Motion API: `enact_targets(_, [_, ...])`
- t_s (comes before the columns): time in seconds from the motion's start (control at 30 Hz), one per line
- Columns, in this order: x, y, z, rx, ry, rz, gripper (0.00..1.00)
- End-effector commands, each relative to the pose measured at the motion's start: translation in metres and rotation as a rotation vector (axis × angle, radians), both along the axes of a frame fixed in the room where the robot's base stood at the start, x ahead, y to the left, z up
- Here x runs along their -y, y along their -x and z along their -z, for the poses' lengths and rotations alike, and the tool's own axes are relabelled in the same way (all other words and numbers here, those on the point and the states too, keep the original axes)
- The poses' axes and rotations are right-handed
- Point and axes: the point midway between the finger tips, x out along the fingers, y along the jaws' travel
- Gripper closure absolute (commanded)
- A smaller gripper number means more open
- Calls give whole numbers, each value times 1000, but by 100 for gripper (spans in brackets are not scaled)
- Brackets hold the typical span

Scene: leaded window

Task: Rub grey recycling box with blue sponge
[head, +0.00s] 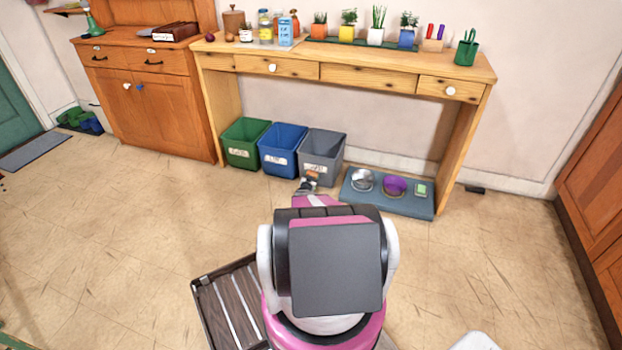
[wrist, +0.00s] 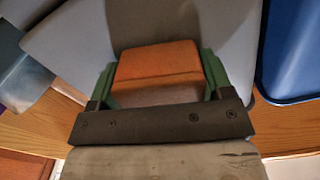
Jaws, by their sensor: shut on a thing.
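The grey recycling box (head: 322,150) stands on the floor under the wooden table, right of the blue box. My gripper (head: 309,182) is low at its front side. In the wrist view my gripper (wrist: 160,82) has its green fingers shut on an orange sponge-like block (wrist: 157,58); no blue sponge shows. The grey box's wall (wrist: 75,45) fills much of the wrist view just beyond the block. I cannot tell whether the block touches it.
A blue box (head: 283,149) and a green box (head: 245,143) stand left of the grey one. A blue mat (head: 408,206) with bowls (head: 395,186) lies close on the right. The wooden table (head: 350,62) overhangs the boxes. Floor (head: 130,230) at left is open.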

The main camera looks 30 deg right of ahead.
Motion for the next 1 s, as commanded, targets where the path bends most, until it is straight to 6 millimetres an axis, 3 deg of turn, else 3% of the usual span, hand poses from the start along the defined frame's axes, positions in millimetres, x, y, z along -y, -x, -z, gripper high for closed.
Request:
enact_targets(0.53, [25, 31, 0, 1, -2, 2, 46])
enact_targets(0.77, [27, 28, 0, 1, -1, 1, 46])
enact_targets(1.0, [17, 15, 0, 0, 1, -2, 46])
